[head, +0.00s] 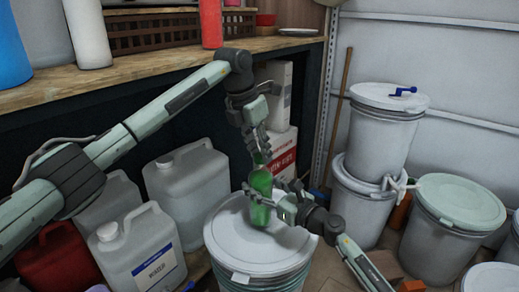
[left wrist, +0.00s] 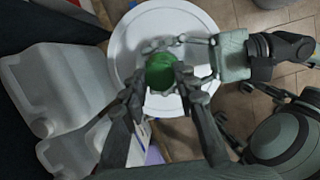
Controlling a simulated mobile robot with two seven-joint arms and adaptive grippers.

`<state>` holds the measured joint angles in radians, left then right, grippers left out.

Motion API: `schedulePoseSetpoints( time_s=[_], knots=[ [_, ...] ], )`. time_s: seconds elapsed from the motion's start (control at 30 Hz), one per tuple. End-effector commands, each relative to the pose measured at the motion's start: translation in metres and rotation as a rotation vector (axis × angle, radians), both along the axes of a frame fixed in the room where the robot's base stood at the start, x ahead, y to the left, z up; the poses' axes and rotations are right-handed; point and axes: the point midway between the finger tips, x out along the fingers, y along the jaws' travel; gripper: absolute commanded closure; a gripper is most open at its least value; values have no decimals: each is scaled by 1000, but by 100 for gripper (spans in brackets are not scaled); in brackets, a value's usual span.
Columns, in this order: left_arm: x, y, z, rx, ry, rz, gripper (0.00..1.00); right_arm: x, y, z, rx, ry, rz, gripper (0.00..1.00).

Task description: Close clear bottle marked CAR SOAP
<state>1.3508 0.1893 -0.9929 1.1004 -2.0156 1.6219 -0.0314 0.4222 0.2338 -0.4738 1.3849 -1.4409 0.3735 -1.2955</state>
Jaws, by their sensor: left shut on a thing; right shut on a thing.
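A green see-through bottle (head: 260,186) stands upright on the white lid of a drum (head: 225,235); I cannot read any marking on it. My right gripper (head: 270,203) comes in from the right and is shut on the bottle's body. My left gripper (head: 260,152) points down from above and is shut at the bottle's top, on what looks like a green cap (left wrist: 161,72). The fingers hide the neck, so I cannot tell how the cap sits. The right gripper (left wrist: 195,45) also shows in the left wrist view.
White jugs (head: 140,250) and a red can (head: 55,262) stand left of the drum. A wooden shelf (head: 130,70) runs above. Stacked white buckets (head: 380,140) and a green-lidded bucket (head: 455,215) stand at the right.

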Motion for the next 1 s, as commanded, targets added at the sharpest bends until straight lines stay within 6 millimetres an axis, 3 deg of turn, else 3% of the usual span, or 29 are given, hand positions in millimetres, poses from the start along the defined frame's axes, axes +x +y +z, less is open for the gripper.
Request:
schedulePoseSetpoints(
  time_s=[0.3,0.5,0.9,0.93,1.0],
  knots=[
    [4,2,1,0,4,-645,79,0,0,-1,-1,1,1,100],
    [6,1,1,-1,3,-930,79,0,0,-1,-1,1,1,100],
    [5,2,1,-2,-3,-1009,79,0,0,-1,-1,1,1,100],
    [5,2,1,-2,-3,-1009,70,0,0,-1,-1,1,1,100],
    [5,2,1,-2,-3,-1009,61,0,0,-1,-1,1,1,100]
  ],
)
